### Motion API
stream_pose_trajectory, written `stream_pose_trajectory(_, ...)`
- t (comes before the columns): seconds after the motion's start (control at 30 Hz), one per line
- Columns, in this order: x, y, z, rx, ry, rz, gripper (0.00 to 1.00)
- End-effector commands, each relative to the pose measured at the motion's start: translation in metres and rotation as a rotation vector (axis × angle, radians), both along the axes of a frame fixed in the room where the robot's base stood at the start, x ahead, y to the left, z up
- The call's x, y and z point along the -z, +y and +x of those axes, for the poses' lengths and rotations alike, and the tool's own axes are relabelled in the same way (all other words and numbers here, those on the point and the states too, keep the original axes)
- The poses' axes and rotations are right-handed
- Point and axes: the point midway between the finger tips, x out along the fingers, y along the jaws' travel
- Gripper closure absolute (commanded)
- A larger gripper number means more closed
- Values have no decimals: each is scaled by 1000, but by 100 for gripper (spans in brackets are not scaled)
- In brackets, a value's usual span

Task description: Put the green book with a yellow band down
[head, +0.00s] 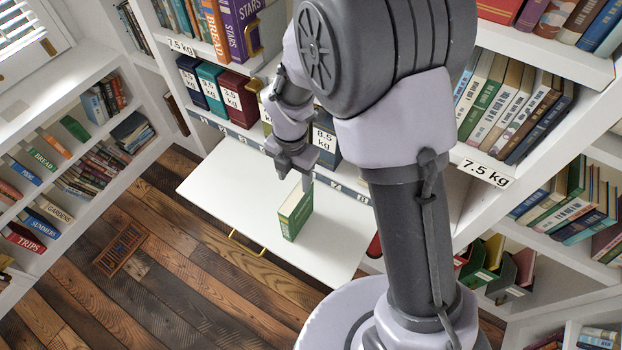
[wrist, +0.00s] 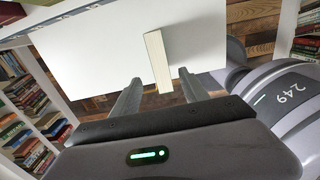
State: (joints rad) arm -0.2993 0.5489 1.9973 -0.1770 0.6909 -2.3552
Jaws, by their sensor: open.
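The green book with a yellow band (head: 295,212) stands upright on the white fold-down board (head: 225,190), near its middle. In the wrist view its pale page edge (wrist: 157,62) faces me, and its covers are mostly hidden there. My gripper (head: 296,180) is open and empty, just above the book. In the wrist view my gripper (wrist: 160,80) has one finger on each side of the book's line, with clear gaps. The book looks free of both fingers.
Boxes with weight labels (head: 238,98) stand on the shelf behind the board. Bookshelves full of books (head: 95,165) flank the left, and more books (head: 515,105) stand at the right. The board is bare around the book. A floor vent (head: 121,248) lies in the planks.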

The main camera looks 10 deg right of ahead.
Motion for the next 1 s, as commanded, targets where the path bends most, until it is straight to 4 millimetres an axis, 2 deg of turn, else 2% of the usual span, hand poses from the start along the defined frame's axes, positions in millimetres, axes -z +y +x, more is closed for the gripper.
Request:
stream_pose_trajectory(0.07, -13, -3, 0, 78, -15, 9, 47)
stream_pose_trajectory(0.17, -68, -19, -8, 446, -72, 60, 47)
stream_pose_trajectory(0.2, -98, -29, -17, 674, -98, 101, 47)
stream_pose_trajectory(0.27, -142, -45, -39, 1058, -125, 181, 47)
stream_pose_trajectory(0.3, -167, -54, -56, 1319, -130, 247, 47)
stream_pose_trajectory(0.4, -212, -73, -105, 1932, -93, 436, 47)
stream_pose_trajectory(0.43, -220, -76, -118, 2091, -68, 491, 47)
stream_pose_trajectory(0.5, -232, -81, -144, 2394, 3, 611, 47)
stream_pose_trajectory(0.63, -238, -85, -169, 2700, 113, 741, 47)
stream_pose_trajectory(0.73, -239, -85, -174, 2764, 144, 765, 47)
stream_pose_trajectory(0.9, -239, -84, -173, 2763, 143, 765, 47)
stream_pose_trajectory(1.0, -228, -84, -173, 2762, 143, 765, 47)
